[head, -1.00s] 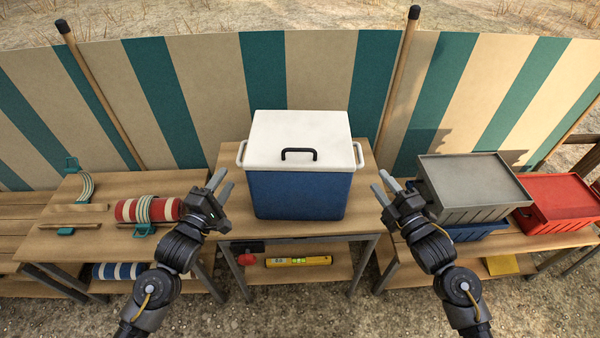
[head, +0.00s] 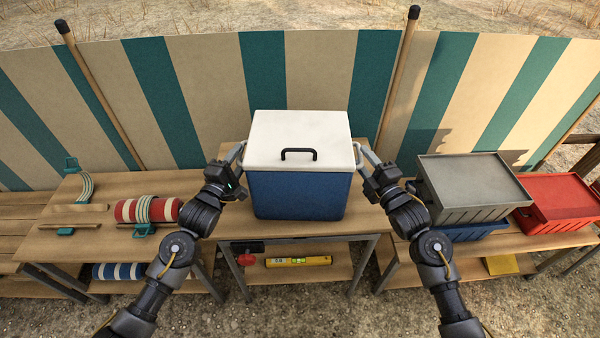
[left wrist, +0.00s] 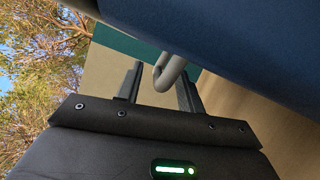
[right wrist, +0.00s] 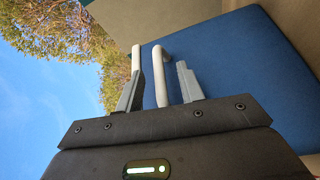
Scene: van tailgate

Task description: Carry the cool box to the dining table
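The cool box (head: 300,196) has a blue body, a white lid and a black lid handle. It stands upright on the middle wooden table (head: 300,228). My left gripper (head: 235,158) is at the box's left side handle. In the left wrist view the open fingers (left wrist: 160,82) stand either side of the pale side handle (left wrist: 170,72), with gaps visible. My right gripper (head: 368,160) is at the right side handle. In the right wrist view its open fingers (right wrist: 161,78) stand either side of that handle (right wrist: 163,60); whether one touches it I cannot tell.
A grey lidded crate (head: 473,185) and a red crate (head: 560,200) stand on the right table. Striped rolls (head: 148,210) lie on the left table. A yellow level (head: 298,261) lies on the lower shelf. A striped windbreak (head: 300,75) stands close behind.

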